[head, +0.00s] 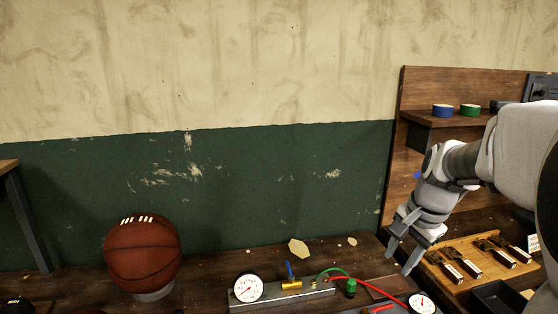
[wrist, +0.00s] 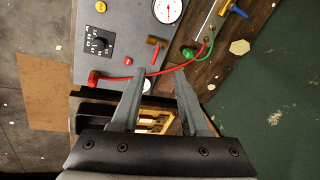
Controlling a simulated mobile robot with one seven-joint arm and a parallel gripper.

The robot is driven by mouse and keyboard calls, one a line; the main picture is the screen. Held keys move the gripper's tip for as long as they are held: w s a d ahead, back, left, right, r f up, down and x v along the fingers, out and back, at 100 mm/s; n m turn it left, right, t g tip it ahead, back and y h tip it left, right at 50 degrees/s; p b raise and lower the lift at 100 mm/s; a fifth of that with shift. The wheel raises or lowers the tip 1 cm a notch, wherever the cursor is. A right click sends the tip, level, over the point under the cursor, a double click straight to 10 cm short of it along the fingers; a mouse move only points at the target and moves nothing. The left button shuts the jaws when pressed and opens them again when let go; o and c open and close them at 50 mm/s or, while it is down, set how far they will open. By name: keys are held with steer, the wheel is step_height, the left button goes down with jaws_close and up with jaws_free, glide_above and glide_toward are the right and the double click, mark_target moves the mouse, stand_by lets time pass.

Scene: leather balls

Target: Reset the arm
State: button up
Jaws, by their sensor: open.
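My gripper (head: 401,258) is at the right of the head view, pointing down above the dark wooden bench (head: 205,285). Its two fingers are apart and nothing is between them. In the wrist view my gripper (wrist: 158,70) also shows its fingers spread, with a red hose (wrist: 150,73) passing below the tips. My arm comes in from the right edge of the head view and bends down to the gripper. The gripper is beside a wooden tray (head: 449,279) holding several small metal items.
A basketball (head: 141,254) rests on a ring stand at the left. A gauge (head: 248,288), a green hose and a red hose lie at the front middle. A shelf (head: 450,119) with blue and green tape rolls stands behind my arm. The air above the bench's middle is clear.

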steer(key=s+a+r+n+t, duration=0.1)
steer(key=s+a+n, duration=0.4)
steer(key=s, duration=0.4)
steer(key=s+a+r+n+t, duration=0.1)
steer(key=s+a+r+n, duration=0.1)
steer(key=s+a+n, duration=0.4)
steer(key=s+n, duration=0.1)
steer(key=s, duration=0.2)
steer(key=shift+s+a+n+t+h, duration=0.2)
steer(key=shift+s+n+t+h, duration=0.05)
steer(key=shift+n+t+h, duration=0.05)
steer(key=shift+d+r, duration=0.15)
